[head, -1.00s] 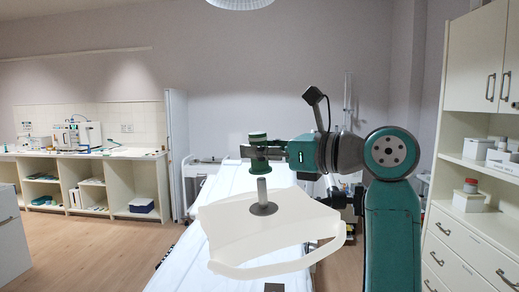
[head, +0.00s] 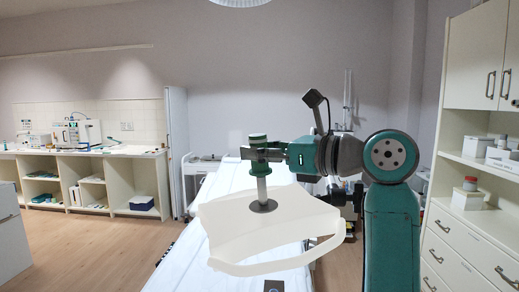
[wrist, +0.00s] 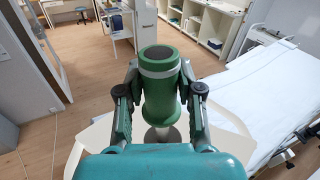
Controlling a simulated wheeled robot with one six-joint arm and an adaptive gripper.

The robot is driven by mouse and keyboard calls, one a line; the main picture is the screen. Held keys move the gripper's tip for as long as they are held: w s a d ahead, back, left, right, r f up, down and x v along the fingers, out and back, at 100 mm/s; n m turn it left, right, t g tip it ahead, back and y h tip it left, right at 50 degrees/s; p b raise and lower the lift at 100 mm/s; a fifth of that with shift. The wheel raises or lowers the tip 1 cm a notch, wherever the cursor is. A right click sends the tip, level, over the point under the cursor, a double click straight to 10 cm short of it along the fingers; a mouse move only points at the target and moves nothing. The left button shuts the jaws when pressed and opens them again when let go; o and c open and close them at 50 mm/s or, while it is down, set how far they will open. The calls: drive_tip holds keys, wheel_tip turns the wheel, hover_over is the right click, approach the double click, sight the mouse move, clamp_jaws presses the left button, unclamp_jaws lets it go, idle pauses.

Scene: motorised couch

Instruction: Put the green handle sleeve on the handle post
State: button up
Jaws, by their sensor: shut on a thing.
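The green handle sleeve (head: 259,140) has a pale band and a dark top. It stands upright in my gripper, which is shut on it around the middle; the gripper (head: 258,154) reaches in from the right. In the wrist view the sleeve (wrist: 160,90) sits between both fingers (wrist: 160,106). The grey handle post (head: 262,188) rises from a dark round base directly below the sleeve, roughly in line with it. The sleeve's lower end meets the visible top of the post in the head view. I cannot tell how far the post is inside it.
The post stands on a pale panel (head: 230,223) with a curved rim (head: 275,266), over the white couch (head: 190,262). A cabinet with drawers (head: 465,245) is close on the right. Shelves (head: 90,185) stand along the far left wall, with open floor in front.

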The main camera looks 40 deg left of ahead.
drive_tip(key=shift+w+d+f, duration=0.1)
drive_tip(key=shift+w+f, duration=0.05)
drive_tip(key=shift+f, duration=1.25)
idle(1.7)
drive_tip(key=o, duration=1.1)
drive_tip(key=shift+c, duration=0.2)
drive_tip(key=d, duration=1.2)
drive_tip(key=shift+w+r, duration=0.25)
drive_tip(key=shift+w, duration=0.15)
